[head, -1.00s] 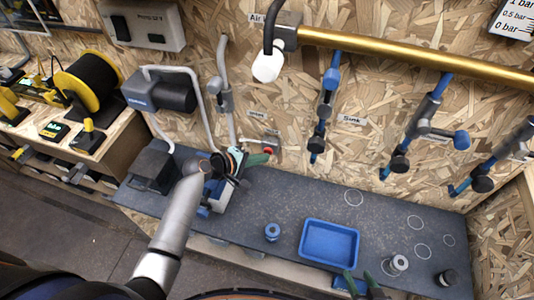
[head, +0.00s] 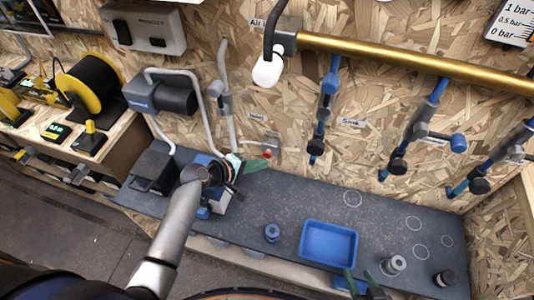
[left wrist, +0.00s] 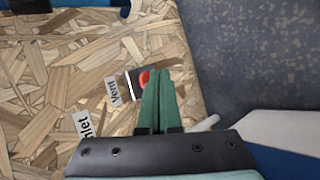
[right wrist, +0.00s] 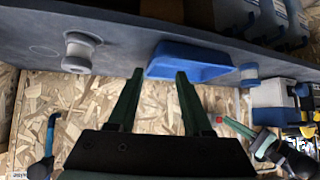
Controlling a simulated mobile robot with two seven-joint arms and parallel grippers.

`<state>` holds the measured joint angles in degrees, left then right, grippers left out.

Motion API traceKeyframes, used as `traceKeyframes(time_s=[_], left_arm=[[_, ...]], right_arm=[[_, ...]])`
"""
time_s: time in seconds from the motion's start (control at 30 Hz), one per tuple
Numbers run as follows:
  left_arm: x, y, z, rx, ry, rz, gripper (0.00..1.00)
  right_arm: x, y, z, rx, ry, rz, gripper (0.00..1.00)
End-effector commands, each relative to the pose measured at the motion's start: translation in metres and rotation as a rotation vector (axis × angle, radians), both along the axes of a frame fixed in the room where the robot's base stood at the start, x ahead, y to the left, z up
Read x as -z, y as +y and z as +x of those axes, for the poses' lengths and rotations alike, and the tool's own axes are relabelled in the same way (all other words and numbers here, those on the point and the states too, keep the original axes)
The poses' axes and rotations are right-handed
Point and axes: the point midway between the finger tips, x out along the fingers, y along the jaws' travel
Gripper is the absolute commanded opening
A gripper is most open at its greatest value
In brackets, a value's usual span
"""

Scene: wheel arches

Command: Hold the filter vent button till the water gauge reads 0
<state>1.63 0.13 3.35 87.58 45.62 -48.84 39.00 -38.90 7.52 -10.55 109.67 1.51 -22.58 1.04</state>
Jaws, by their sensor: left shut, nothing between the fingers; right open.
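The red vent button (head: 267,154) sits on a small plate on the chipboard wall, just above the bench. It also shows in the left wrist view (left wrist: 145,78), beside the label "Vent" (left wrist: 112,90). My left gripper (head: 268,162) is shut and empty, its green fingertips just below the button. In the left wrist view the fingertips (left wrist: 158,71) partly cover the button's edge; I cannot tell whether they touch it. A white bar scale (head: 513,22) at the top right is cut off, and no water reading is clear. My right gripper (right wrist: 160,74) is open and empty.
My right gripper is near the tray. Blue valves and a brass pipe (head: 420,62) line the wall. The bench's right part has bare space.

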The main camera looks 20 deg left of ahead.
Motion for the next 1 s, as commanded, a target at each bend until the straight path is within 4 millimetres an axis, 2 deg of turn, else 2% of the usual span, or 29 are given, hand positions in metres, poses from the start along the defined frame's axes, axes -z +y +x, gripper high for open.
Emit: traceKeyframes(time_s=[0.37, 0.8, 1.0], left_arm=[[0.000, 0.000, -0.004, 0.000, 0.002, -0.001, 0.00], [-0.001, 0.001, -0.046, 0.001, 0.002, 0.000, 0.00], [0.001, 0.001, -0.053, 0.000, 0.002, -0.001, 0.00]], right_arm=[[-0.003, 0.000, 0.000, 0.000, 0.000, 0.000, 0.50], [-0.024, 0.000, 0.000, 0.000, 0.000, 0.000, 0.50], [-0.026, 0.000, 0.000, 0.000, 0.000, 0.000, 0.50]])
